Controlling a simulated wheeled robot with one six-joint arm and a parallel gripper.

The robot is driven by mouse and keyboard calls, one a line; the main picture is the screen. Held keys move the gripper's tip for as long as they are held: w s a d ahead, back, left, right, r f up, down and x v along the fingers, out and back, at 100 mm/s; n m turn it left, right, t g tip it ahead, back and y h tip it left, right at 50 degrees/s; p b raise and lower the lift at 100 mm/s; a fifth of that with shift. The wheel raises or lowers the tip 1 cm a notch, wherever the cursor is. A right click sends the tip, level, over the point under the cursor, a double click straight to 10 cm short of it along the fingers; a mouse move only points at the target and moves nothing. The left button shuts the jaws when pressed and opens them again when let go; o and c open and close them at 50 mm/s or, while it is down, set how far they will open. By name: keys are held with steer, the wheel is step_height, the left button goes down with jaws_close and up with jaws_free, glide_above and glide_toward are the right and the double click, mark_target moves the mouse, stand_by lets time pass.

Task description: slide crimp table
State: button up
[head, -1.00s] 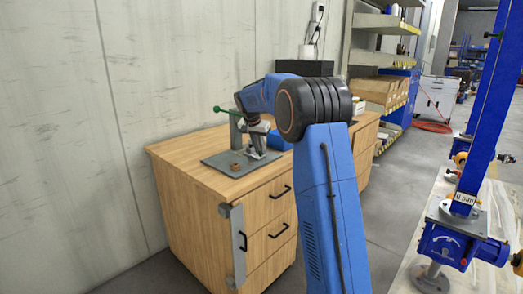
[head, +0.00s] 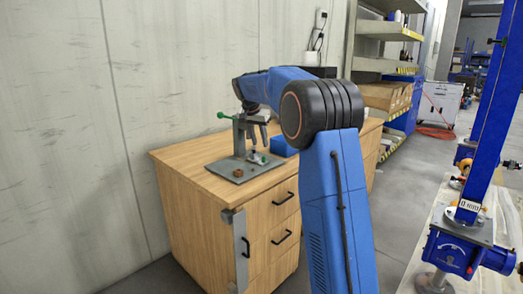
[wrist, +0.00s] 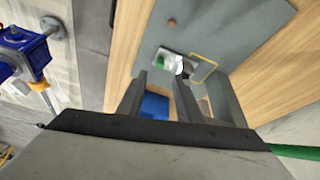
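The crimp fixture stands on the wooden cabinet, with a flat grey base plate (head: 222,168), a grey upright (head: 239,138) and a green-tipped lever (head: 223,115). A small pale part with a green end (head: 257,159) sits on the plate. In the wrist view the plate (wrist: 225,35) bears this green and white part (wrist: 184,62) beside a yellow bracket (wrist: 205,70). I cannot tell which part is the sliding table. My gripper (head: 258,135) hangs above the plate, fingers down. In the wrist view its fingers (wrist: 160,77) are apart with nothing between them.
A blue box (head: 282,147) lies on the cabinet top (head: 190,155) just right of the plate. A small brown round piece (head: 238,173) is near the plate's front. The wall is close behind. A blue screw jack (head: 452,250) stands at the right.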

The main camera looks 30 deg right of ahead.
steer(key=v, duration=0.9)
steer(key=shift+s+r, duration=0.1)
